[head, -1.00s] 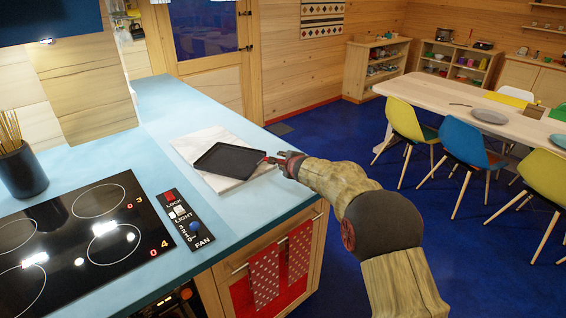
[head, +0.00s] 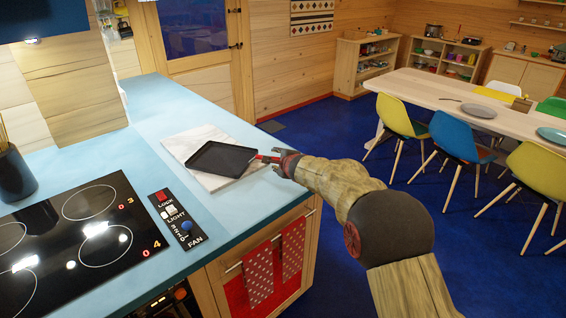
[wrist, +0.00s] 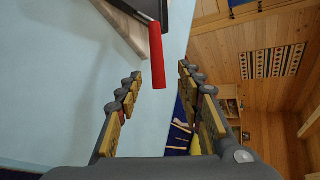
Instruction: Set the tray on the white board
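The tray (head: 222,158) is dark, shallow and square, with a red handle. In the head view it lies on the white board (head: 196,139), which rests on the blue counter. The tray's right part reaches to or slightly past the board's edge. My gripper (head: 277,162) is at the counter's right edge, at the handle side of the tray. In the wrist view my gripper (wrist: 159,74) is open, with a gap on both sides of the red handle (wrist: 157,55). The handle's end shows between the fingertips, and nothing is clamped.
A black cooktop (head: 75,235) and a fan and light control panel (head: 177,218) lie on the counter at left. A dark pot (head: 14,173) stands behind. The blue counter (head: 160,100) is clear at the back. A dining table (head: 455,90) with chairs stands at right.

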